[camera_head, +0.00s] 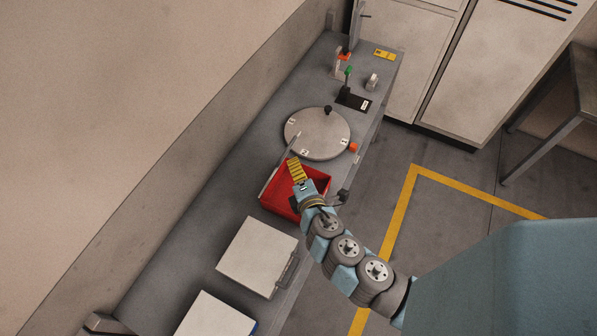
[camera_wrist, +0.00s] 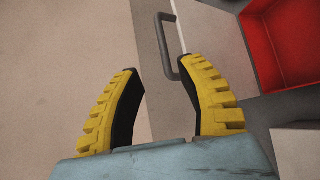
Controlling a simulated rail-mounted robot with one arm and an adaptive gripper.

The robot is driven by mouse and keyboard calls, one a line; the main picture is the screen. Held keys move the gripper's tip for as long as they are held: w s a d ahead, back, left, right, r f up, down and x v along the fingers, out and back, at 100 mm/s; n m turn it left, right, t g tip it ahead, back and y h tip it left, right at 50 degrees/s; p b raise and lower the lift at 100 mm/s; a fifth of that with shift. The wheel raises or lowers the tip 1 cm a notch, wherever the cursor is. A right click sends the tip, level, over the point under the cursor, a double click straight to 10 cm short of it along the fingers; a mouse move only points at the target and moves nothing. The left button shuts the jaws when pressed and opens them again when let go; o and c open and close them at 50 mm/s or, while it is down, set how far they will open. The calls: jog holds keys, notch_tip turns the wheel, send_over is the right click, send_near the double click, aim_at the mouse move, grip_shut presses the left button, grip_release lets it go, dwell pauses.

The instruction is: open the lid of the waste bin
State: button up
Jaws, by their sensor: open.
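The waste bin (camera_head: 283,206) looks like the open red box on the bench, its inside exposed; its red inside also shows in the wrist view (camera_wrist: 285,50). A pale panel (camera_wrist: 225,40) beside the red inside appears to be its lid, standing open; in the head view it seems to show as a thin grey strip at the box's left edge. A grey bar handle (camera_wrist: 163,45) is on the panel. My gripper (camera_head: 295,162) is over the box, and its yellow fingers (camera_wrist: 165,75) are open. The handle is just beyond the fingertips, near the right one; contact cannot be told.
A pale box lid with a handle (camera_head: 255,255) and another pale box (camera_head: 213,318) stand nearer on the bench. A round numbered turntable (camera_head: 318,135) is beyond the red box. A wall runs along the bench's left side. Open floor (camera_head: 450,215) lies to the right.

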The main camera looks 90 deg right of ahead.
jog(key=shift+s+a+r, duration=0.15)
jog(key=shift+a, duration=0.45)
dwell(0.4)
